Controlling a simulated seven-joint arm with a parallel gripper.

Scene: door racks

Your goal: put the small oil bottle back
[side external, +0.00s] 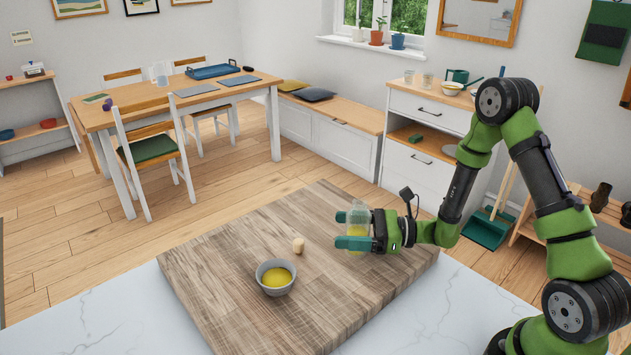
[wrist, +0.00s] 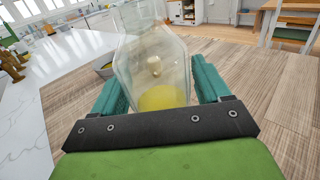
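The small oil bottle (side external: 357,219) is clear glass with yellow oil low inside. It is between the two teal fingers of my gripper (side external: 349,231), above the right part of the wooden board. In the wrist view the bottle (wrist: 150,50) fills the space between the fingers (wrist: 160,88), which appear to press on its sides. I cannot tell whether its base touches the board. A small cork (side external: 298,245) stands on the board left of the bottle, and shows through the glass in the wrist view. A grey bowl (side external: 264,271) holds yellow oil.
The thick wooden board (side external: 225,255) lies on a white marble counter (side external: 115,320). The board is mostly clear around the bowl and cork. A white cabinet (side external: 425,130), a bench and a dining table (side external: 135,115) stand farther back.

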